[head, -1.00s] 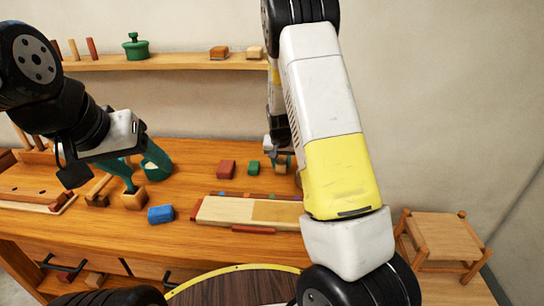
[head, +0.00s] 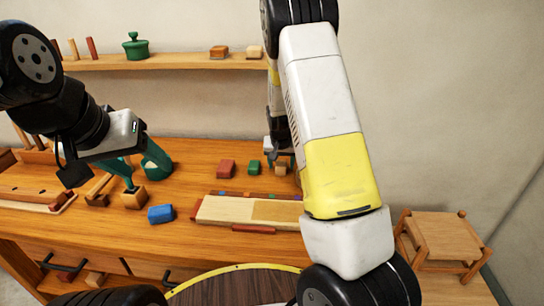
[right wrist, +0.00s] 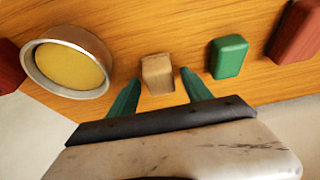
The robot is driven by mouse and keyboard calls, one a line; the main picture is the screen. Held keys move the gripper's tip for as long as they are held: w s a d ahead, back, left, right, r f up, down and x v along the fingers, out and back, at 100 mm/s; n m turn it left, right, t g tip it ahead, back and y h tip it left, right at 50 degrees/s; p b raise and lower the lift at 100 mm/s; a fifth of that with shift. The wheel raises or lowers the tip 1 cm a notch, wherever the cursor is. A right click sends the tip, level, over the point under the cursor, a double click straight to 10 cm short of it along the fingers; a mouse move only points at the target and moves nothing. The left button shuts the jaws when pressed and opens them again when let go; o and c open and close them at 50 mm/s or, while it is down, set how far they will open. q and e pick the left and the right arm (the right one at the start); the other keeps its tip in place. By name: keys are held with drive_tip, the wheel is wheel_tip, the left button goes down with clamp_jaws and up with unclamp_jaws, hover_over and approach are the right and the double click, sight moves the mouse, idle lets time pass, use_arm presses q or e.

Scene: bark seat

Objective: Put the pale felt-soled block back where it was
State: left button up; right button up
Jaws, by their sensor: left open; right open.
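A pale wooden block (right wrist: 157,73) stands on the table between the two teal fingers of my right gripper (right wrist: 160,90) in the right wrist view. The fingers are apart, with a gap on each side of the block. In the head view this block (head: 281,168) is at the back of the table, partly hidden by my right arm; my right gripper (head: 280,157) is just above it. Its sole is hidden. My left gripper (head: 143,175) is open above the left of the table, near a wooden block (head: 133,199).
A green block (right wrist: 228,57) and red block (right wrist: 295,30) stand to the right of the pale block, a round yellow-filled tin (right wrist: 67,62) to its left. A blue block (head: 161,214) and a pale board (head: 235,212) lie nearer. A shelf (head: 170,63) holds blocks and a green pot.

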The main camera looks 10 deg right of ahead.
drive_tip(key=s+a+r+n+t+y, duration=0.1)
drive_tip(key=s+a+r+y, duration=0.2)
drive_tip(key=s+r, duration=1.8)
drive_tip(key=s+a+r+n, duration=0.1)
drive_tip(key=s+r, duration=0.2)
drive_tip(key=s, duration=0.3)
drive_tip(key=s+r+n+t, duration=0.1)
drive_tip(key=s+r, duration=0.2)
drive_tip(key=s, duration=0.3)
drive_tip(key=shift+a+n, duration=0.35)
drive_tip(key=shift+n, duration=0.05)
